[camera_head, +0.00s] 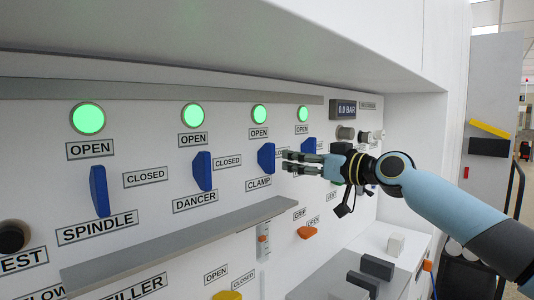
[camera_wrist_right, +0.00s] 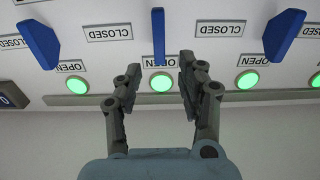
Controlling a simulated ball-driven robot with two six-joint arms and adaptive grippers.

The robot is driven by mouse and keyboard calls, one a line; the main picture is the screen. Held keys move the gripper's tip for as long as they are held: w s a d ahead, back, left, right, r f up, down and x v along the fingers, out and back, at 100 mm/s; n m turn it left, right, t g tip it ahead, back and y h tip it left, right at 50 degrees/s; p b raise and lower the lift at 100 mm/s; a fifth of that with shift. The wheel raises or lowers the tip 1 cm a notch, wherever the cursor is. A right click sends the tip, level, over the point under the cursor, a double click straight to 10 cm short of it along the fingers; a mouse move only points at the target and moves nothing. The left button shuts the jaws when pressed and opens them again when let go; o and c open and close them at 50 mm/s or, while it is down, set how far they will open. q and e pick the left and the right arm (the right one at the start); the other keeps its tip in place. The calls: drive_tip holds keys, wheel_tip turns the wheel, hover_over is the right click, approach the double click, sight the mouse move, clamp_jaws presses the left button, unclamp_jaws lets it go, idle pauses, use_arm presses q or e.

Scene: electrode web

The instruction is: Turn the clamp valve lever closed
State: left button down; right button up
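The clamp valve lever (camera_head: 266,157) is a blue handle on the white panel above the CLAMP label (camera_head: 259,184). It hangs upright below a lit green OPEN lamp (camera_head: 259,114). In the right wrist view, which is upside down, the clamp lever (camera_wrist_right: 158,35) shows edge-on, lined up with the gap between my fingers. My right gripper (camera_head: 284,161) is open and empty, just right of the lever in the head view. Its fingertips (camera_wrist_right: 160,68) are near the lever's end; whether they touch it I cannot tell. My left gripper is not in view.
Blue dancer (camera_head: 203,170) and spindle (camera_head: 99,190) levers stand to the left, and another blue lever (camera_head: 309,145) to the right. A grey ledge (camera_head: 170,243) juts out below. A pressure display (camera_head: 345,109) reads 0.0 BAR. Grey blocks (camera_head: 377,267) lie at lower right.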

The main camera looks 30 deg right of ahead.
sight(273, 156)
drive_tip(key=p+x, duration=0.1)
drive_tip(key=x, duration=0.8)
drive_tip(key=shift+f, duration=0.15)
clamp_jaws()
